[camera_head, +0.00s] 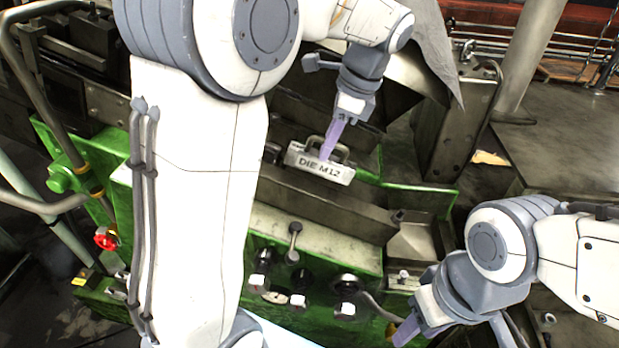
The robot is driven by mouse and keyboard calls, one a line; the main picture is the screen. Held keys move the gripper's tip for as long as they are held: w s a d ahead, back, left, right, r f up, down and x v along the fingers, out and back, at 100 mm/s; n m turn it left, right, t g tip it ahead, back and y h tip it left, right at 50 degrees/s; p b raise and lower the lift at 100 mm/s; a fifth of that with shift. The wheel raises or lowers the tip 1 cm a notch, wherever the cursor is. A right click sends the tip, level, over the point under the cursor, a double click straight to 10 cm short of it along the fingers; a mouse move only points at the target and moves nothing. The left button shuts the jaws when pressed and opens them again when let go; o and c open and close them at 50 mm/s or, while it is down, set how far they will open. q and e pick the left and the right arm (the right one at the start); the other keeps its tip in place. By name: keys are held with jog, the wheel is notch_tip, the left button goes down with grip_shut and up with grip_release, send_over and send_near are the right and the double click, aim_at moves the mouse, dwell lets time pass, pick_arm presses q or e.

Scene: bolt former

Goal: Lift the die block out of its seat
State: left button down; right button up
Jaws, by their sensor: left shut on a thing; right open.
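The die block (321,167) is a light metal block marked "DIE M12" with a dark handle on top. It sits in the green machine, behind a long metal rail. My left gripper (328,152) points down at the block and is shut on its handle; its purple fingertips cover part of the handle. The block's underside and its seat are hidden behind the rail, so I cannot tell whether it is raised. My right gripper (402,332) is open and empty at the lower right, in front of the machine and away from the block.
A green rail (420,190) and an upright metal plate (462,130) stand right of the block.

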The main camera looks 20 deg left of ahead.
pick_arm(q)
jog(key=s+d+r+t+h, duration=0.1)
jog(key=s+d+r+h, duration=0.1)
jog(key=s, duration=0.6)
notch_tip(320, 180, up, 2)
jog(key=shift+d+r+h+b, duration=0.2)
jog(key=shift+h+b, duration=0.1)
jog(key=shift+h, duration=0.4)
jog(key=shift+f, duration=0.1)
